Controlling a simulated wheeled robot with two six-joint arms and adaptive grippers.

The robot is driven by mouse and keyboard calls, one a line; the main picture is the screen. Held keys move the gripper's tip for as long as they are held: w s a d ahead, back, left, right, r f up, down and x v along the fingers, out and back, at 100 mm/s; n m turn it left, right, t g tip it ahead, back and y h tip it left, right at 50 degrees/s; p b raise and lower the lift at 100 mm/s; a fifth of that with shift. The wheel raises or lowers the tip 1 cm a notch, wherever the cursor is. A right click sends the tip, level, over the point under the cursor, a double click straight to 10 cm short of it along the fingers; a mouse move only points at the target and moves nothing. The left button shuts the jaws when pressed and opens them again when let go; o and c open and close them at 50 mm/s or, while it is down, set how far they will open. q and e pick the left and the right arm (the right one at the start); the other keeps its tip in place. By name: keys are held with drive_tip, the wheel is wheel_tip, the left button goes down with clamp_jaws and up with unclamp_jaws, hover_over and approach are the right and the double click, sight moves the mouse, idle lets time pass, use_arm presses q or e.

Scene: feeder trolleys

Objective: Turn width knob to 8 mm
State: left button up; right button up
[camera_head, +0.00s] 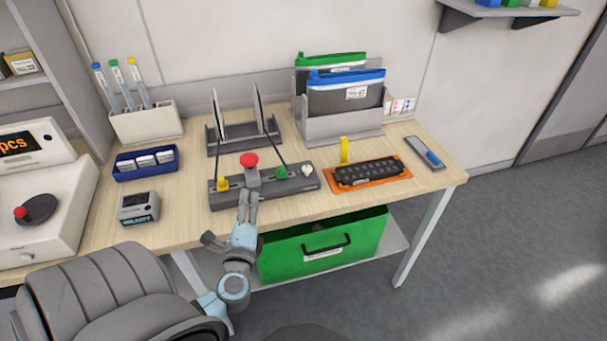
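A long dark grey fixture (236,200) lies along the front of the wooden table. On it are a yellow knob or button (222,184), a red round knob (249,160) on a grey block (253,177), a green one (282,172) and a small white one (306,170). I cannot make out which is the width knob, nor any mm marks. My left gripper (249,192) points at the fixture's front edge, just below the grey block. Its fingers look close together; whether they touch or hold anything is unclear. My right gripper is not in view.
A black part on an orange tray (343,187) lies right of the fixture, with a yellow upright piece (344,150) behind. A small display box (139,207) and blue bin (120,174) stand left. A green crate (275,259) sits under the table. A grey chair (100,300) is at lower left.

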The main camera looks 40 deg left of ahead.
sight(305, 171)
use_arm(q)
drive_tip(key=w+m+t+h, duration=0.1)
drive_tip(key=m, duration=0.2)
drive_tip(key=w+d+m+t+h, duration=0.1)
drive_tip(key=m, duration=0.2)
drive_tip(key=w+d+m+t+h, duration=0.1)
drive_tip(key=w+m+t, duration=0.1)
drive_tip(key=m, duration=0.2)
drive_tip(key=shift+r+h, duration=0.3)
drive_tip(key=f+m+h, duration=0.1)
drive_tip(key=m, duration=0.2)
drive_tip(key=w+d+f+m+h, duration=0.1)
drive_tip(key=m+h, duration=0.1)
drive_tip(key=m, duration=0.1)
drive_tip(key=w+d+f+m+h, duration=0.1)
drive_tip(key=m, duration=0.2)
drive_tip(key=shift+f+t+h, duration=0.2)
drive_tip(key=shift+t+h, duration=0.2)
drive_tip(key=w+b, duration=0.1)
drive_tip(key=w, duration=0.3)
drive_tip(key=w+a, duration=0.1)
drive_tip(key=w, duration=0.3)
drive_tip(key=w+a+b, duration=0.1)
drive_tip(key=w, duration=0.3)
drive_tip(key=shift+w+f+b, duration=0.2)
drive_tip(key=shift+w+b, duration=0.1)
drive_tip(key=shift+w+a+r, duration=0.15)
drive_tip(key=shift+w, duration=0.55)
clamp_jaws()
drive_tip(key=shift+r, duration=0.1)
